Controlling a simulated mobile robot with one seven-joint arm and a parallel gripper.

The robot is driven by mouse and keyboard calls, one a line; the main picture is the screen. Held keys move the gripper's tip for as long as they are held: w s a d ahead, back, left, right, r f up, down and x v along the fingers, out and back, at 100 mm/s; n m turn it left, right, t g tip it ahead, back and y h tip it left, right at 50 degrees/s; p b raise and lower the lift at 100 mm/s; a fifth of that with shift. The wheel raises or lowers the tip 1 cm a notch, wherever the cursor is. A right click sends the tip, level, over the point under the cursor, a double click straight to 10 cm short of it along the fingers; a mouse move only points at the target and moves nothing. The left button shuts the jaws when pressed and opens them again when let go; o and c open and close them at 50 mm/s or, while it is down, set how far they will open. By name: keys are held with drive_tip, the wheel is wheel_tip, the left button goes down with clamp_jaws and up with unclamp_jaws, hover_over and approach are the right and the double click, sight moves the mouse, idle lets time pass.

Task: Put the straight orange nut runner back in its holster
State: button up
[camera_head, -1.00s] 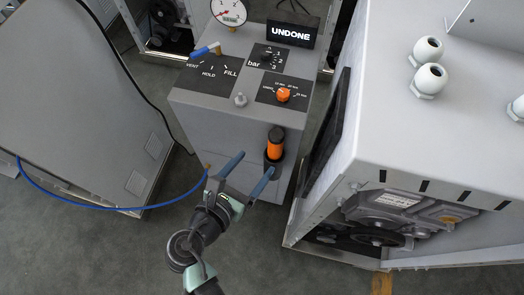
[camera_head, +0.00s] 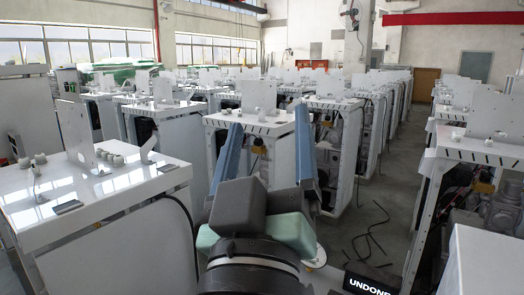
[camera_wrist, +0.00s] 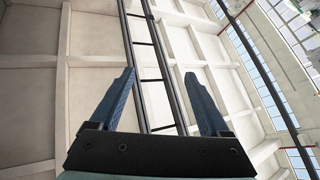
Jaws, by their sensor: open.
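The orange nut runner and its holster are not in view in either picture now. My gripper (camera_head: 269,116) is raised in front of the head camera, with its two blue fingers pointing up and spread apart. In the wrist view my gripper (camera_wrist: 159,73) is open and nothing is between its fingers; the hall's ceiling or upper wall is behind them. The black sign reading "UNDONE" (camera_head: 368,285), cut off by the bottom edge of the head view, is the only clear part of the dispenser panel that shows.
Rows of white cabinets fill the hall. One white cabinet (camera_head: 95,190) stands close on the left, and another (camera_head: 482,262) at the lower right. An aisle of grey floor (camera_head: 400,215) with dark cables (camera_head: 370,235) on it runs back between the rows.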

drive_tip(key=s+r+m+t+y, duration=0.2)
drive_tip(key=s+r+m+t, duration=0.1)
drive_tip(key=s+r, duration=0.4)
wheel_tip(320, 180, up, 2)
drive_tip(key=shift+s+a+r+t, duration=0.25)
drive_tip(key=shift+s+t, duration=0.05)
drive_tip(key=shift+r, duration=0.1)
